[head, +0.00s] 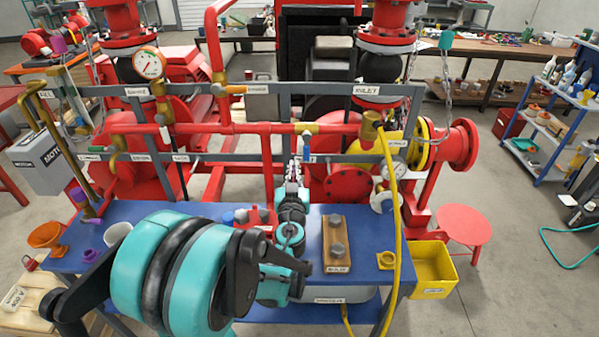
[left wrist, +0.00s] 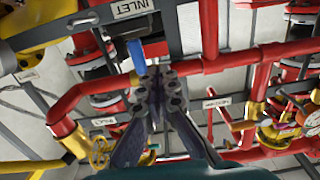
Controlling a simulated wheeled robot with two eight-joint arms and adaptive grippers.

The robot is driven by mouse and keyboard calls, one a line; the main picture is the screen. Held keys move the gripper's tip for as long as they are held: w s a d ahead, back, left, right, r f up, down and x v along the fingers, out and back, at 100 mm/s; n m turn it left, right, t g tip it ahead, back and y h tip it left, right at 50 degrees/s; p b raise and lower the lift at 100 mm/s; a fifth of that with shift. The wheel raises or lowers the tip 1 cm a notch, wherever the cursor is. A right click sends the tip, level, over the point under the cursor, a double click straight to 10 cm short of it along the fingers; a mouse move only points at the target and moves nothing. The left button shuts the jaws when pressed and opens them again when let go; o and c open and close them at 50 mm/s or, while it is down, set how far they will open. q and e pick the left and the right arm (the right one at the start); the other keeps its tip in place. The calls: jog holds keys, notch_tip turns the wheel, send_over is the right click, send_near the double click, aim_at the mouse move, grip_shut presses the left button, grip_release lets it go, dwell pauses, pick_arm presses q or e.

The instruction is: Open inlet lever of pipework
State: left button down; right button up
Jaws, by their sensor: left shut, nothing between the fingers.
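The inlet lever is a short blue handle (head: 306,143) that hangs down at a brass valve on the red cross pipe, in the middle of the head view. It also shows in the left wrist view as a blue bar (left wrist: 137,57), just up and left of the fingertips. My left gripper (head: 293,168) reaches up to the pipework just left of the blue lever. Its dark fingers (left wrist: 158,80) are shut with nothing between them. I cannot tell whether they touch the lever. My right gripper is out of view.
The grey frame rail (head: 240,158) and red pipe (head: 240,128) run close around my left gripper. A yellow hose (head: 396,220) hangs to the right. The blue bench (head: 200,210) below holds a wooden block (head: 337,243), cups and small parts. A yellow bin (head: 432,268) hangs at the bench's right.

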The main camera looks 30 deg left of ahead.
aim_at(304, 155)
pick_arm(q)
jog(key=w, duration=0.3)
jog(key=w+a, duration=0.1)
jog(key=w, duration=0.2)
jog(key=w+a+f, duration=0.1)
jog(key=w, duration=0.2)
jog(key=shift+a, duration=0.1)
jog(key=shift+w+d, duration=0.4)
jog(key=shift+d, duration=0.3)
jog(key=shift+w+d+r+p, duration=1.2)
jog(key=shift+d+r, duration=0.65)
jog(key=shift+d, duration=0.1)
jog(key=f+b+v, duration=0.1)
jog(key=v, duration=0.8)
jog(key=shift+f+b, duration=0.15)
jog(key=shift+b, duration=0.15)
